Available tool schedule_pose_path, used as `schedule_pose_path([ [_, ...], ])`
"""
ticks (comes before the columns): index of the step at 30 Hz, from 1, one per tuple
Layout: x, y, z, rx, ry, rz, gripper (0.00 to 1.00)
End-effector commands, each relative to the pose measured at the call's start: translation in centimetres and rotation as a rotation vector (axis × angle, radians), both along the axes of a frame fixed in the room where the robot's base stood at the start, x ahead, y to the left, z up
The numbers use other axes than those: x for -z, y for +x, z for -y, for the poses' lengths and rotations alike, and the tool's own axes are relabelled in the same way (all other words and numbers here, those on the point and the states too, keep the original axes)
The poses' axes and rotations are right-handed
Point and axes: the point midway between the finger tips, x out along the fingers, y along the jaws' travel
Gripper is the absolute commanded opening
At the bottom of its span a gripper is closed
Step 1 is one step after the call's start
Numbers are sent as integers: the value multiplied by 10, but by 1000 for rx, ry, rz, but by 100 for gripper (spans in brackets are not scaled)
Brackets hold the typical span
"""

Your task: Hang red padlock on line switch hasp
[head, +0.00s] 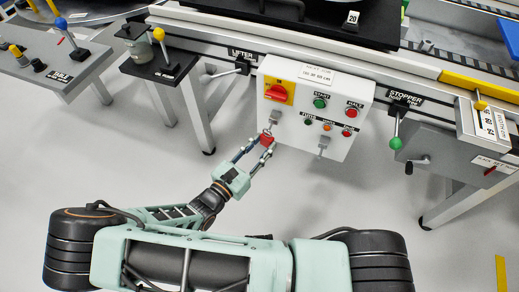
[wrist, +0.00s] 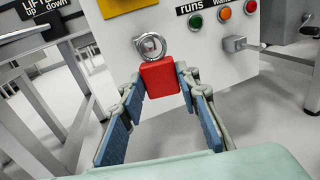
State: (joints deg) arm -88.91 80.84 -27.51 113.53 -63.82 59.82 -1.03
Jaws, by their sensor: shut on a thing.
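My gripper (head: 263,143) is shut on the body of the red padlock (head: 267,139), in front of the white control box. In the wrist view, my gripper (wrist: 161,85) has its blue-padded fingers on both sides of the red padlock (wrist: 160,80). The padlock is upright with its round metal shackle (wrist: 150,46) on top. The line switch (head: 278,91) is a red knob on a yellow plate, and the grey hasp (head: 274,118) is below it. In the wrist view the shackle overlaps the hasp area; I cannot tell whether it is around the hasp.
The white box (head: 340,104) carries several buttons and lamps to the right. A second grey bracket (head: 323,142) sticks out at its lower right, also in the wrist view (wrist: 236,43). A lifter lever (head: 242,67) is at the left, a green-knobbed stopper lever (head: 396,143) at the right.

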Motion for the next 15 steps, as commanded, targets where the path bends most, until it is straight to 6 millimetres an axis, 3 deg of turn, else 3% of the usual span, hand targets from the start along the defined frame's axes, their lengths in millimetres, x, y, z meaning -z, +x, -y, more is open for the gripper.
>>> schedule_pose_path([
  [15, 6, 27, 10, 0, -1, 1, 0],
])
